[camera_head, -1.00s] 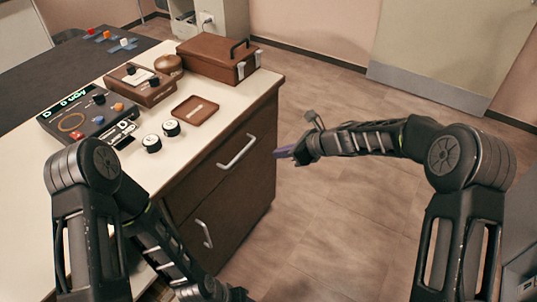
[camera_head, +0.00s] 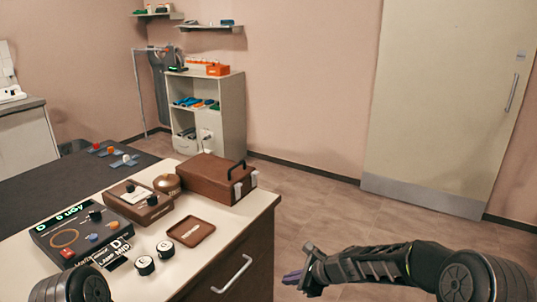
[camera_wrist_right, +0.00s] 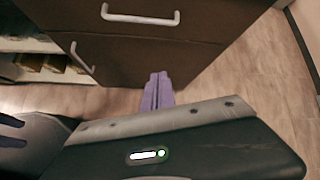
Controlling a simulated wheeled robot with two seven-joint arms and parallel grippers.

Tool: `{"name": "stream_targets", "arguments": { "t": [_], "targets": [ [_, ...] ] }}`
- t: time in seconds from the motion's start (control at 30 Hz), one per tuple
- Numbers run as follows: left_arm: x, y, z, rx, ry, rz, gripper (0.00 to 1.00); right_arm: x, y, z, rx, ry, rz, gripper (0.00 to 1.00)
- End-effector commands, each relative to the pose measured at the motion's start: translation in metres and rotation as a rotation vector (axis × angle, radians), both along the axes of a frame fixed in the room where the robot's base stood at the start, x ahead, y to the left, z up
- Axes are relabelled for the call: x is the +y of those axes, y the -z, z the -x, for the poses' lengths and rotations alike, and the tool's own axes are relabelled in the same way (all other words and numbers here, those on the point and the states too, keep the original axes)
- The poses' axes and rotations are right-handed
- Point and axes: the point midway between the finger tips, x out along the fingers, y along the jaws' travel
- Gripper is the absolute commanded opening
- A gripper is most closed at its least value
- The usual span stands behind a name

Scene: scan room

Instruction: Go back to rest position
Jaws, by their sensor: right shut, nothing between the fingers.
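My right gripper (camera_head: 293,278) is at the lower middle of the head view, to the right of the drawer cabinet and apart from it. Its purple fingers are together with nothing between them; they also show in the right wrist view (camera_wrist_right: 158,92), in front of the cabinet's dark drawers. My right arm comes in from the lower right corner. Only a dark round joint of my left arm shows at the lower left of the head view. My left gripper is out of view.
The drawer cabinet (camera_head: 262,208) bears a brown case (camera_head: 207,180), a small tray (camera_head: 191,232), a console (camera_head: 75,242) and two round dials. A drawer handle (camera_head: 232,274) sticks out near my right gripper. Open floor (camera_head: 330,212) lies between cabinet and door (camera_head: 440,100).

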Motion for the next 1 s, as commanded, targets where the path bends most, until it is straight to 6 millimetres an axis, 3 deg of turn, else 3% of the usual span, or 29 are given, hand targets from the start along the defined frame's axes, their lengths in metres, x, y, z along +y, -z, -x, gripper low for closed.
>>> {"name": "stream_targets", "arguments": {
  "t": [0.17, 0.3, 0.4, 0.5, 0.6, 0.73, 1.0],
  "targets": [
    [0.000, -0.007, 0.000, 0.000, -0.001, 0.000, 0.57, -0.024, 0.094, 0.074, -0.180, -0.436, 0.469, 0.00],
    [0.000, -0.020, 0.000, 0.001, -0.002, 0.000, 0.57, -0.033, 0.153, 0.173, -0.328, -0.930, 0.737, 0.00],
    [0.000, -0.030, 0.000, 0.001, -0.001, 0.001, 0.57, -0.025, 0.173, 0.248, -0.440, -1.234, 0.793, 0.00],
    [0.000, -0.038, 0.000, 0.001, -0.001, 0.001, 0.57, -0.014, 0.176, 0.309, -0.509, -1.407, 0.763, 0.00],
    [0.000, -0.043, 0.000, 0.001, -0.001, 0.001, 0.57, -0.007, 0.175, 0.351, -0.509, -1.468, 0.700, 0.00],
    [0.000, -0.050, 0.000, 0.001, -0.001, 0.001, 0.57, -0.005, 0.173, 0.378, -0.477, -1.484, 0.649, 0.00],
    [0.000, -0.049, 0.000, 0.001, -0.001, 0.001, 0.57, -0.006, 0.175, 0.377, -0.469, -1.475, 0.649, 0.00]
  ]
}}
